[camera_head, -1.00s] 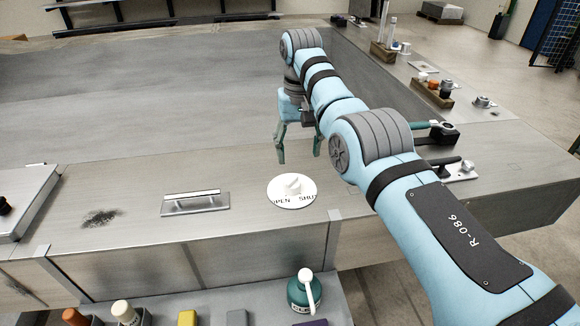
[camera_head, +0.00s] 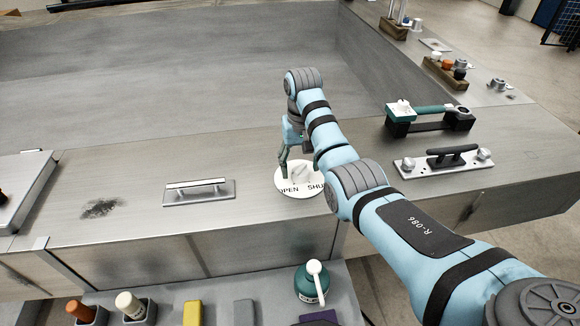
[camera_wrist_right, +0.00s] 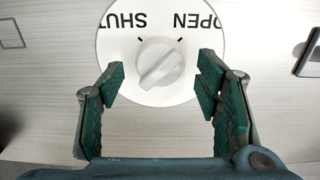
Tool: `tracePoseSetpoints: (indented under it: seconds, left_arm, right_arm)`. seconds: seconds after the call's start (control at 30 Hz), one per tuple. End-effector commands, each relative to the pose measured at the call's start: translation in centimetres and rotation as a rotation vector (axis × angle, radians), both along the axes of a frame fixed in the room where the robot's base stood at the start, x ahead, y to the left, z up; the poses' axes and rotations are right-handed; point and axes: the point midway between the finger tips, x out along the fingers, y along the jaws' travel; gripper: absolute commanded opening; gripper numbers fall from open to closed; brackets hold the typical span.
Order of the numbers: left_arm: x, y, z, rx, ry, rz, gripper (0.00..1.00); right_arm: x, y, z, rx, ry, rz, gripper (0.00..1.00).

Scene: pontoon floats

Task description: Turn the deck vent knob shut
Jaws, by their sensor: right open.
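The deck vent knob is a white knob (camera_wrist_right: 160,65) with a raised ridge, in the middle of a round white plate (camera_wrist_right: 120,85) marked OPEN and SHUT. In the right wrist view the ridge slants up to the right, toward the OPEN side. In the head view the plate (camera_head: 290,190) lies on the metal deck, with the knob (camera_head: 301,176) partly hidden. My right gripper (camera_head: 297,160) is over the plate. In the wrist view its green fingers stand open on either side of the knob, with visible gaps. My left gripper is not in view.
A metal handle plate (camera_head: 199,192) lies left of the vent. A black cleat (camera_head: 452,155) and a green-handled fitting (camera_head: 430,112) are to the right. A green bottle (camera_head: 311,285) and several small items stand below on the front ledge.

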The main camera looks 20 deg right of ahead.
Motion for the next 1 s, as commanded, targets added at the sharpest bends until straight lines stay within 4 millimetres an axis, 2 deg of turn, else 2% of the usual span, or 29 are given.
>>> tracePoseSetpoints:
  seconds: [0.13,0.4,0.7,1.0]
  left_arm:
    - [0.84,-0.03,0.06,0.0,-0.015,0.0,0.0]
    - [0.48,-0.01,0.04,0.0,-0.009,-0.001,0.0]
    - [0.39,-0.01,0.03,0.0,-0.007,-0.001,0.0]
    - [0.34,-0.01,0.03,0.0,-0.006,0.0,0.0]
  right_arm:
    - [-0.12,-0.21,-1.09,0.0,0.0,-0.004,0.58]
    - [-0.06,-0.13,-1.25,0.0,-0.001,-0.003,0.58]
    - [-0.03,-0.11,-1.22,-0.001,-0.002,-0.003,0.1]
    - [-0.02,-0.11,-1.2,0.001,-0.002,0.022,0.1]
